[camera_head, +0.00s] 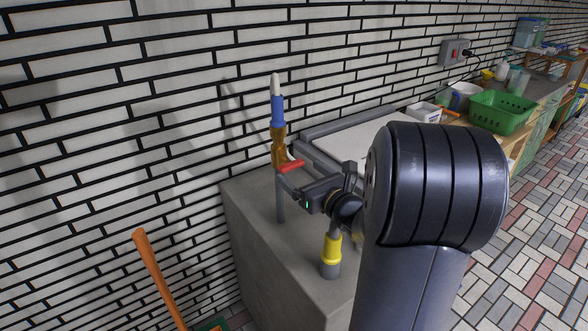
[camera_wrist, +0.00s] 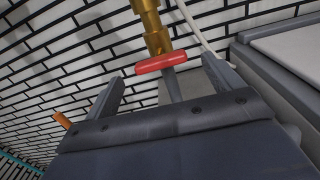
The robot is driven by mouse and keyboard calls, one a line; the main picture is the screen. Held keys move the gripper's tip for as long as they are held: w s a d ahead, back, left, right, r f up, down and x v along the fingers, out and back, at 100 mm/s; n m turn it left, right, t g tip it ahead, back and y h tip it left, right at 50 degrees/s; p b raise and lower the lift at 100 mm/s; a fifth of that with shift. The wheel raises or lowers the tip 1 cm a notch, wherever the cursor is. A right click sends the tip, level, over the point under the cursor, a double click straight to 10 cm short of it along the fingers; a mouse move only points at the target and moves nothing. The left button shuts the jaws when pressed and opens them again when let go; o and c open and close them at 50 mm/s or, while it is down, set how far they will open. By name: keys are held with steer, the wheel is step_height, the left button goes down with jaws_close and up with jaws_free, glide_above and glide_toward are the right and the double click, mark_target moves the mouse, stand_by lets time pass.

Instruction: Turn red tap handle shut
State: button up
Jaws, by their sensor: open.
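The red tap handle (camera_head: 291,166) sticks out to the right from a brass tap body (camera_head: 278,148) in the head view, above a concrete block. In the wrist view the red handle (camera_wrist: 161,62) lies nearly crosswise below the brass body (camera_wrist: 154,30), slightly tilted. My gripper (camera_head: 289,186) is just below and to the right of the handle in the head view. In the wrist view my gripper (camera_wrist: 165,85) is open, its two fingers apart with the handle beyond and between them. I cannot tell whether a finger touches the handle.
A grey-blue-white pipe (camera_head: 277,105) rises above the tap close to the brick wall. A concrete block (camera_head: 250,225) stands below. A white-topped sink or counter (camera_head: 350,143) is behind at right, with a green basket (camera_head: 500,112). An orange handle (camera_head: 158,275) leans at lower left.

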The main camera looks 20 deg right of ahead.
mark_target(294, 167)
steer(key=s, duration=0.3)
steer(key=s+d, duration=0.1)
steer(key=s, duration=0.1)
steer(key=shift+s, duration=0.25)
steer(key=shift+w, duration=0.15)
steer(key=w, duration=0.3)
steer(key=w+a, duration=0.1)
steer(key=w, duration=0.3)
steer(key=w+a, duration=0.1)
steer(key=w, duration=0.2)
steer(key=shift+w+p, duration=0.25)
steer(key=shift+p, duration=0.15)
steer(key=shift+n, duration=0.3)
